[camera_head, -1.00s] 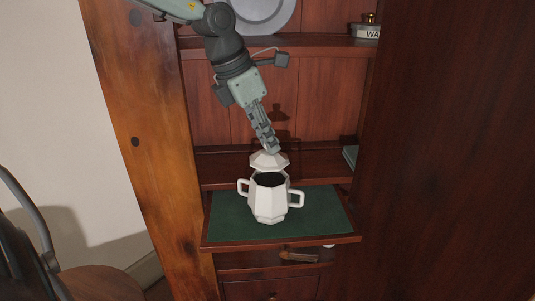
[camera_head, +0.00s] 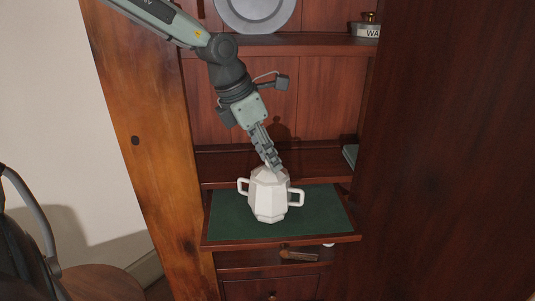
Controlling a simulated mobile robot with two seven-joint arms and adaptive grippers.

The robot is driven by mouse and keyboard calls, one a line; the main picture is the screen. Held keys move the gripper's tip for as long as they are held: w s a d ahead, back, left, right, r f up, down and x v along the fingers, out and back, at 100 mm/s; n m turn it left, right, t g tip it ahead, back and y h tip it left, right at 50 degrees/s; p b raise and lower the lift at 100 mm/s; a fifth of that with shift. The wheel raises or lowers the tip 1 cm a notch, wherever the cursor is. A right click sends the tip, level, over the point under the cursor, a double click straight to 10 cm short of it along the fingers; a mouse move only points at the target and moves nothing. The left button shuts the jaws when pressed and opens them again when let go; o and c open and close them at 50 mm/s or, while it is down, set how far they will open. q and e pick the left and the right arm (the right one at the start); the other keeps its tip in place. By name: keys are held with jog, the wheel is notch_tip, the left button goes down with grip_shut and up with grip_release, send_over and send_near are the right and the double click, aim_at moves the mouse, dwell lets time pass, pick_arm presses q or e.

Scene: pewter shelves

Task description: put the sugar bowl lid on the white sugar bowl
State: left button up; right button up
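The white sugar bowl (camera_head: 268,204), faceted with two side handles, stands upright on the green-topped pull-out shelf. The white sugar bowl lid (camera_head: 262,176) is at its mouth and covers the dark opening; whether it is fully seated cannot be told. My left gripper (camera_head: 277,168) reaches down from above, its fingertips at the top of the lid. It appears shut on the lid, but the fingers are seen edge-on and hide the knob. My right gripper is not in view.
The green-topped shelf (camera_head: 325,215) has free room on both sides of the bowl. A round pewter plate (camera_head: 256,12) and a labelled container (camera_head: 367,31) stand on the shelf above. A wooden cabinet side (camera_head: 145,130) rises at left; a chair (camera_head: 90,283) stands lower left.

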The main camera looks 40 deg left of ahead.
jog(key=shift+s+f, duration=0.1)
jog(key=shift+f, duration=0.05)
pick_arm(q)
jog(key=shift+r, duration=0.25)
jog(key=v, duration=1.1)
jog(key=shift+s+r+p, duration=0.2)
jog(key=shift+r+p, duration=0.1)
jog(key=shift+p, duration=0.1)
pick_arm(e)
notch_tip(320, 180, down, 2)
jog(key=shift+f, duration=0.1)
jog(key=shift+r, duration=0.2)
